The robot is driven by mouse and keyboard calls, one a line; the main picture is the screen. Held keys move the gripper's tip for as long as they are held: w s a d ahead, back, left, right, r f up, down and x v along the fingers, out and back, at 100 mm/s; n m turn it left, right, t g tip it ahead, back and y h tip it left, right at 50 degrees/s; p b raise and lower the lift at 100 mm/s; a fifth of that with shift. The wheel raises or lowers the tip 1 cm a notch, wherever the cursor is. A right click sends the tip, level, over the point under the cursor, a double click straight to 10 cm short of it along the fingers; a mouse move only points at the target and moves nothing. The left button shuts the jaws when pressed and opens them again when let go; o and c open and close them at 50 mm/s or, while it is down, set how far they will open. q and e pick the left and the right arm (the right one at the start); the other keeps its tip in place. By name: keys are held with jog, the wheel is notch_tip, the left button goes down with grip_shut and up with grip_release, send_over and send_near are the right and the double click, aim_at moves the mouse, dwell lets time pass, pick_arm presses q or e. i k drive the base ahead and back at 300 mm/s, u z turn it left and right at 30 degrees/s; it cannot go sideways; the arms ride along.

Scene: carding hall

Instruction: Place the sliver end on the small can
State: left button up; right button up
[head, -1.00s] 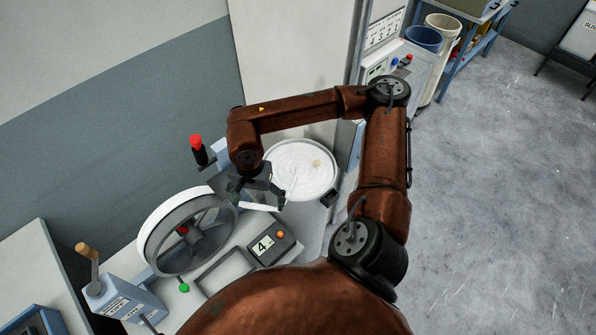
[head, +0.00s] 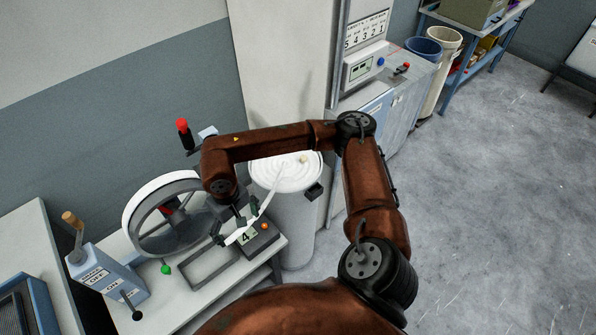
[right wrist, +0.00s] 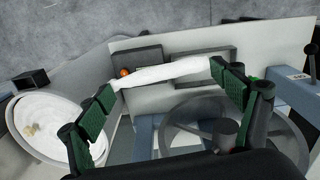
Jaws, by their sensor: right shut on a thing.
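The gripper is shut on the sliver, over the bench left of the can. In the right wrist view the sliver (right wrist: 165,74) spans between the green-padded fingers, and the can's coiled top (right wrist: 45,125) is at the left. A small tan spot lies on the coil. I cannot tell whether this is the small can. My left gripper is not in view.
A handwheel (head: 165,215) stands left of the gripper, beside a grey-blue switch box (head: 105,278) with levers. A display box (head: 258,238) marked 4 sits on the bench. A blue can (head: 424,48) and a cream can (head: 445,50) stand further back.

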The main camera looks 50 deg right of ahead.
aim_at(284, 166)
jog(key=z, duration=1.1)
